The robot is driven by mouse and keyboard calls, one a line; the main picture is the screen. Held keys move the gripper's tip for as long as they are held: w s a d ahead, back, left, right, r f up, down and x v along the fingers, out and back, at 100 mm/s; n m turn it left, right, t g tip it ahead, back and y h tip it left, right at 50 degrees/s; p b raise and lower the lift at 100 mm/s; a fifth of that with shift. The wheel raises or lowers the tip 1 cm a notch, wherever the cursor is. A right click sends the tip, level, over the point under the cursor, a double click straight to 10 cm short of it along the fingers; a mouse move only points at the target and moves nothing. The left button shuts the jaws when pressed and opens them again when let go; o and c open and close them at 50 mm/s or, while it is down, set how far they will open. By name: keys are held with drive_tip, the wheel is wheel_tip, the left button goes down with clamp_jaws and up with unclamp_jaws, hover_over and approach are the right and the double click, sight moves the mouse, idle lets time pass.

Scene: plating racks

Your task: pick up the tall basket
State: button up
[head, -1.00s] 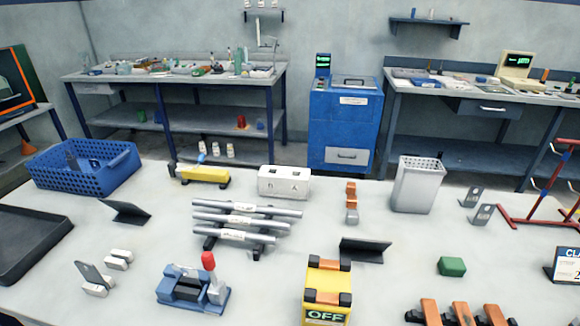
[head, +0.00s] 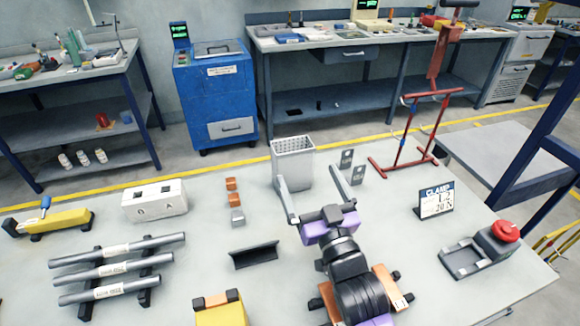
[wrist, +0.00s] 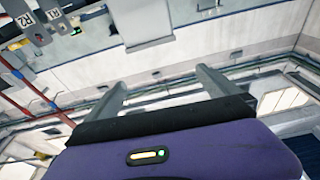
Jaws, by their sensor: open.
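The tall basket (head: 292,165) is a light grey, open-topped bin with a perforated upper rim, standing upright on the table in the head view. My gripper (head: 309,176) is open in the head view, its two long grey fingers pointing toward the basket. The left finger overlaps the basket's lower left in the picture and the right finger shows to its right. I cannot tell whether either touches it. In the wrist view my gripper (wrist: 160,80) shows both fingers spread with nothing clearly between them. A grey boxy shape beyond them there is too unclear to name.
Two grey plates (head: 350,168) stand just right of the basket, with a red rack (head: 410,135) beyond. A clamp sign (head: 436,202) and red-button device (head: 482,250) are at right.

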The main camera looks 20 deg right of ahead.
sight(296, 163)
drive_tip(key=w+f, duration=0.1)
drive_tip(key=w, duration=0.2)
drive_tip(key=w+f+g, duration=0.1)
drive_tip(key=w+f, duration=0.1)
drive_tip(key=w, duration=0.1)
drive_tip(key=w+d+f+g, duration=0.1)
drive_tip(key=w+f, duration=0.1)
drive_tip(key=w, duration=0.1)
drive_tip(key=shift+w, duration=0.25)
drive_tip(key=shift+w+a+p, duration=0.15)
drive_tip(key=shift+w+p, duration=0.5)
drive_tip(key=shift+w, duration=2.2)
drive_tip(key=c, duration=1.2)
